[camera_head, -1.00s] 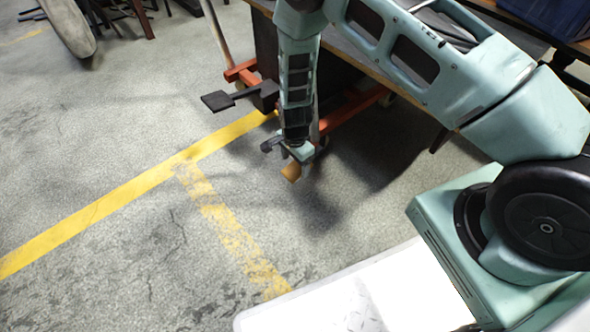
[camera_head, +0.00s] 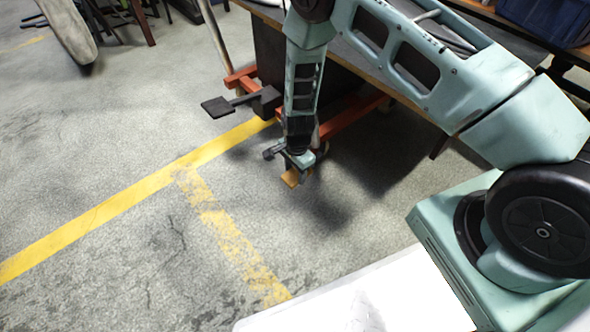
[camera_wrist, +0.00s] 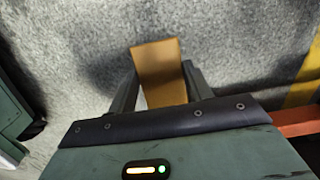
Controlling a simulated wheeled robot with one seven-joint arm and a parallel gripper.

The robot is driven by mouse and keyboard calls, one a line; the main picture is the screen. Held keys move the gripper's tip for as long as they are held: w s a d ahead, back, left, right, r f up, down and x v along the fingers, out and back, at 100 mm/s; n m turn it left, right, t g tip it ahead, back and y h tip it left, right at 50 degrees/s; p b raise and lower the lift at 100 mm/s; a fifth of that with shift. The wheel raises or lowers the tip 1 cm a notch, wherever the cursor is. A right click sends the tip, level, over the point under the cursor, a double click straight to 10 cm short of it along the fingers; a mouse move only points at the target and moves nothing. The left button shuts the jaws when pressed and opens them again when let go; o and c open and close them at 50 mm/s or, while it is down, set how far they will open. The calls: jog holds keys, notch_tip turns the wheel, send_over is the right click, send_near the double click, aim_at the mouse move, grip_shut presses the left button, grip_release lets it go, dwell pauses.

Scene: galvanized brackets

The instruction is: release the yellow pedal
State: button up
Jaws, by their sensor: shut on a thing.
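The yellow pedal (camera_head: 290,178) is a flat orange-yellow plate low over the floor, beside the cart's red frame. In the wrist view the pedal (camera_wrist: 160,66) stands between the two dark fingers of my gripper (camera_wrist: 160,82), its outer end reaching past the fingertips. My gripper (camera_head: 297,169) points down and is shut on the pedal. The pedal's inner end, and any link from it to the cart, is hidden by my gripper.
A black pedal (camera_head: 217,107) sticks out to the left of the cart's red frame (camera_head: 355,113). The table edge (camera_head: 400,97) lies close behind my arm. A yellow floor line (camera_head: 130,197) crosses the open concrete at left, which is clear.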

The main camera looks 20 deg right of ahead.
jog(key=shift+r+y, duration=0.3)
jog(key=shift+r, duration=0.05)
